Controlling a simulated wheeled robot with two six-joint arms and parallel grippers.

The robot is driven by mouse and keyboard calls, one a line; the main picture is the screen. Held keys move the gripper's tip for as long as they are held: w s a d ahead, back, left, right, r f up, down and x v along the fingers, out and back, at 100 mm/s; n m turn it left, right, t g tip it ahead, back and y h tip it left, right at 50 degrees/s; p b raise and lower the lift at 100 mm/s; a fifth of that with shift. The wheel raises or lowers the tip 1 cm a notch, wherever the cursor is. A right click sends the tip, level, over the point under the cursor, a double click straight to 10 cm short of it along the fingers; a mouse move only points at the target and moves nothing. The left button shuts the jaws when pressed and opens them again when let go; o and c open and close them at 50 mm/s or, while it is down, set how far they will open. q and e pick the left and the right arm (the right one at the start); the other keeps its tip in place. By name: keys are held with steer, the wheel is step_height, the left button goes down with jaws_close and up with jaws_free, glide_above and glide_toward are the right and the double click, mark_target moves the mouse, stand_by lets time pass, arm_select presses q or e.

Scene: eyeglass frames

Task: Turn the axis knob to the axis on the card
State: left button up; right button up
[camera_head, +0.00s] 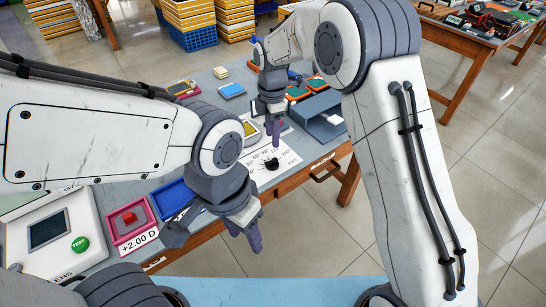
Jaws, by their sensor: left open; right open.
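A small black knob (271,163) sits on a white dial sheet (287,158) with degree numbers, near the front edge of the table. My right gripper (275,140) points down just behind and above the knob. Its purple fingers look close together from this angle, and it holds nothing that I can see. I cannot tell whether it touches the knob. My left gripper (246,232) hangs in front of the table edge, left of and nearer than the knob, open and empty. A card with a readable axis is not discernible; part of the dial is hidden behind the grippers.
A pink tray (146,216) with a red piece and a "+2.00 D" label stands at left, beside a blue tray (163,203). A white tester (88,215) has a green button. A grey-blue box (318,128) stands right of the dial. Small trays lie behind.

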mark_target(273, 159)
step_height(273, 159, down, 9)
steer(key=shift+s+f, duration=0.1)
steer(key=shift+f, duration=0.1)
stand_by(0.3)
jaws_close()
